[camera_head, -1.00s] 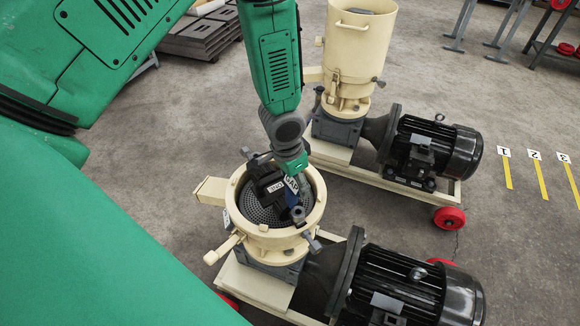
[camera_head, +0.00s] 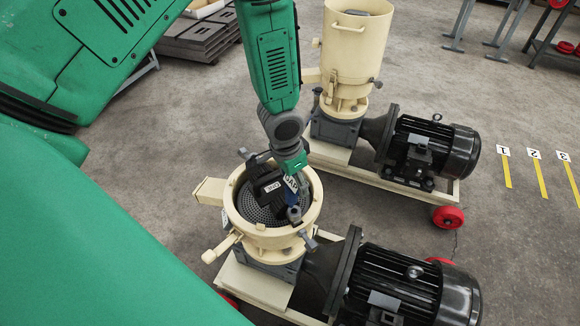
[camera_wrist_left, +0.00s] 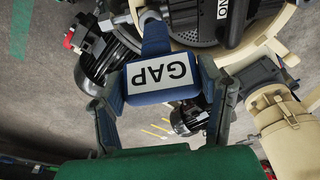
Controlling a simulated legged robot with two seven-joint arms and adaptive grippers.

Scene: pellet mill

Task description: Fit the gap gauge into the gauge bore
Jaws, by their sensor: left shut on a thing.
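The gap gauge (camera_wrist_left: 163,80) is a blue block with a white GAP label. My left gripper (camera_wrist_left: 161,98) is shut on it, with one dark finger on each side. In the head view, the gauge (camera_head: 294,197) is small and partly covered by my left gripper (camera_head: 291,180), inside the open cream chamber (camera_head: 240,222) of the near mill. The gauge's blue shank points at a grey and black roller assembly (camera_head: 268,183) over the perforated die (camera_head: 258,208). The gauge bore cannot be made out, and whether the shank has entered it is unclear. My right gripper is out of view.
The near mill's black motor (camera_head: 405,285) stands right of the chamber. A second mill with a tall cream hopper (camera_head: 353,55) and black motor (camera_head: 432,148) stands behind. The chamber rim surrounds my gripper closely. Open floor lies right, with yellow numbered marks (camera_head: 541,178).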

